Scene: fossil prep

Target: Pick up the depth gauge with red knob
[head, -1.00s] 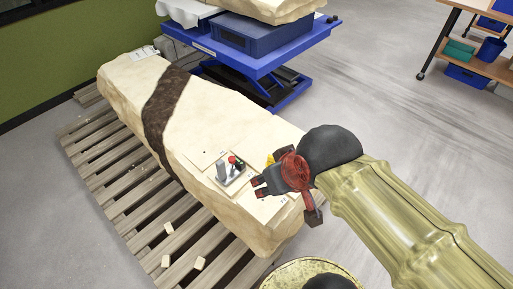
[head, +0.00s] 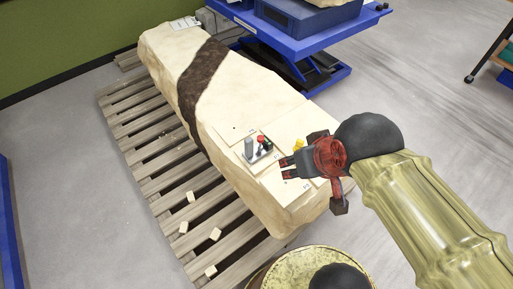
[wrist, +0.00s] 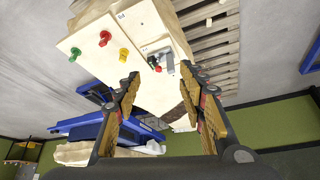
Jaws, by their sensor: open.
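In the wrist view the red-knobbed piece (wrist: 158,69) shows between the fingertips, farther off. I cannot tell which red one is the depth gauge. My gripper (head: 287,167) is open and empty, just right of the tray in the head view; its fingers spread in the wrist view (wrist: 160,78).
Green (wrist: 104,38) and yellow (wrist: 124,54) knobbed pieces stand on the block (head: 158,62). A wooden pallet (head: 160,175) with stone chips lies under it. A blue lift table (head: 300,46) stands behind. A round gold-rimmed container (head: 270,272) is at the bottom.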

